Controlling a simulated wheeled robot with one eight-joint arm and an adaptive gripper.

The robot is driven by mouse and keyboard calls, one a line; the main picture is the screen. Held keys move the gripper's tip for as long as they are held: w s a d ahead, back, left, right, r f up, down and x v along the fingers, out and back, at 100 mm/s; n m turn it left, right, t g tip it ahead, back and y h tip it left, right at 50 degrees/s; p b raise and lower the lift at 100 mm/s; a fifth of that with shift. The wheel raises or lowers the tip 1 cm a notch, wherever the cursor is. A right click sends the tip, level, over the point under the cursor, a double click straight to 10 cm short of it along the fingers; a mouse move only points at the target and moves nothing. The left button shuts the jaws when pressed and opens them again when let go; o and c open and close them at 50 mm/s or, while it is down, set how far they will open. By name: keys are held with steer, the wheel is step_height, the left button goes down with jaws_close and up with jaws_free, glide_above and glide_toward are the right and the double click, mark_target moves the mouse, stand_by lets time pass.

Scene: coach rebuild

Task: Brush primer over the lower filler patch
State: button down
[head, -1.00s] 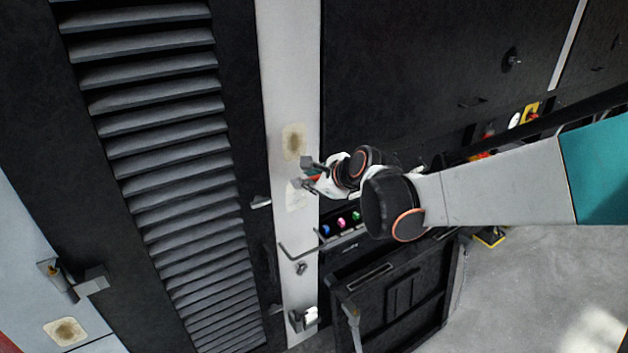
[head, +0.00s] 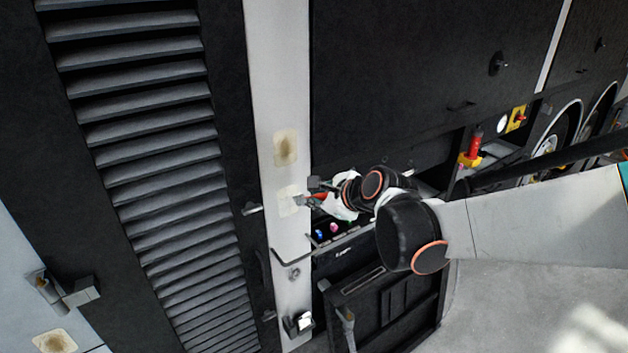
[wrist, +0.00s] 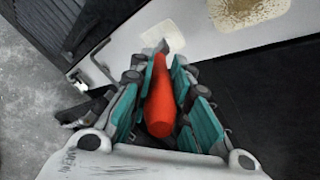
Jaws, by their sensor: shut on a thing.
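My gripper (wrist: 160,95) is shut on a brush with a red handle (wrist: 160,100). The brush points away from my wrist, and its grey tip (wrist: 170,44) overlaps the edge of the lower filler patch (wrist: 160,34) in the wrist view; I cannot tell whether it touches. In the head view the lower patch (head: 288,201) is a pale, whitish square on the white upright strip. My gripper (head: 313,192) is just right of it. The upper filler patch (head: 285,148) is tan and blotchy; it also shows in the wrist view (wrist: 245,10).
A dark louvred panel (head: 140,130) stands left of the strip. Below my gripper are an open dark hatch (head: 385,305), a bent bracket (head: 290,256) and a latch (head: 300,322). Another tan patch (head: 55,342) is at lower left. Grey floor is clear at lower right.

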stand_by(0.3)
steer(key=shift+s+d, duration=0.45)
steer(key=shift+s, duration=0.2)
steer(key=shift+s+d, duration=0.4)
steer(key=shift+s, duration=0.25)
steer(key=shift+w+f, duration=0.1)
steer(key=w+d+f+b, duration=0.1)
steer(key=w+f+b, duration=0.2)
steer(key=f+b, duration=0.55)
steer(key=r+p+x, duration=0.1)
steer(key=p+x, duration=0.2)
steer(key=x, duration=0.3)
steer(key=shift+w, duration=0.4)
steer(key=shift+w+a, duration=0.4)
steer(key=shift+w, duration=0.1)
steer(key=shift+r, duration=0.1)
